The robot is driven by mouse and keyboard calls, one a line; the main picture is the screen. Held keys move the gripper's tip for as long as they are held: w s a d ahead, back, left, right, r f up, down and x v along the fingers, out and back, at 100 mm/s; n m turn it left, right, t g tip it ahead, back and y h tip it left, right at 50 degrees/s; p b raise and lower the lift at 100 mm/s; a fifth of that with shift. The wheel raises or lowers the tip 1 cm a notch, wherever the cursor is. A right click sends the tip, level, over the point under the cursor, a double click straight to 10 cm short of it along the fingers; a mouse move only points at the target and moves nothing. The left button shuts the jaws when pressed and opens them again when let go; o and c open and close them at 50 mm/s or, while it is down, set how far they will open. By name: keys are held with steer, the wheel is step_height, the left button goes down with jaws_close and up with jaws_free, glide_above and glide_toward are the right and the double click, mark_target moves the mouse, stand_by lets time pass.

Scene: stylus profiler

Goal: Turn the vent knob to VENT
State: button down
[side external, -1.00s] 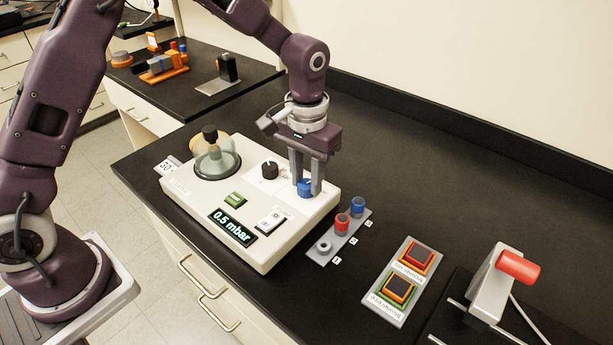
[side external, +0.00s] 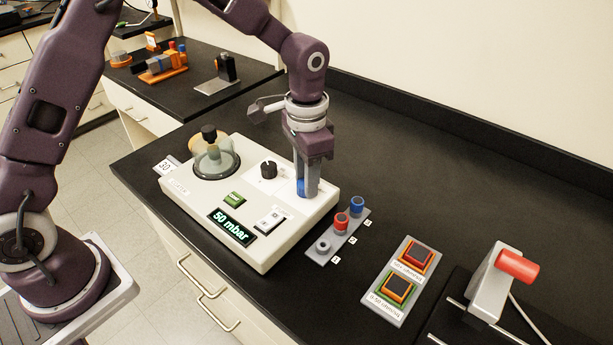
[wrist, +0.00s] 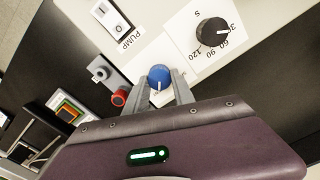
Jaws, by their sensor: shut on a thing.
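The blue vent knob (side external: 301,187) is on the top right of the white instrument (side external: 254,246). In the wrist view the blue knob (wrist: 159,76) sits between my fingers, with a pale pointer mark toward the gripper. My gripper (side external: 308,190) points down and is shut on the knob; its fingertips also show in the wrist view (wrist: 160,82). The fingers hide part of the knob and its label, so I cannot read the VENT marking. The green display (side external: 232,226) reads 50 mbar.
A black dial (side external: 268,169) is left of the knob. A PUMP rocker switch (side external: 270,219) and a glass dome (side external: 213,160) are also on the instrument. A strip with red and blue caps (side external: 338,236) lies close on the right.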

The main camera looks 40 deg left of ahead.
stand_by(0.3)
steer(key=c, duration=1.1)
jaws_free()
steer(key=shift+o, duration=0.2)
step_height(320, 180, up, 7)
steer(key=shift+r, duration=0.1)
steer(key=s+a+r+n+t, duration=0.25)
steer(key=s+a+r, duration=0.25)
steer(key=s+r, duration=0.65)
steer(key=s+a+f+n+t, duration=0.1)
steer(key=s+a+n+t, duration=0.1)
steer(key=s, duration=1.2)
steer(key=shift+s+a+f+n+t, duration=0.2)
steer(key=shift+a+n+t, duration=0.15)
steer(key=shift+a+t, duration=0.25)
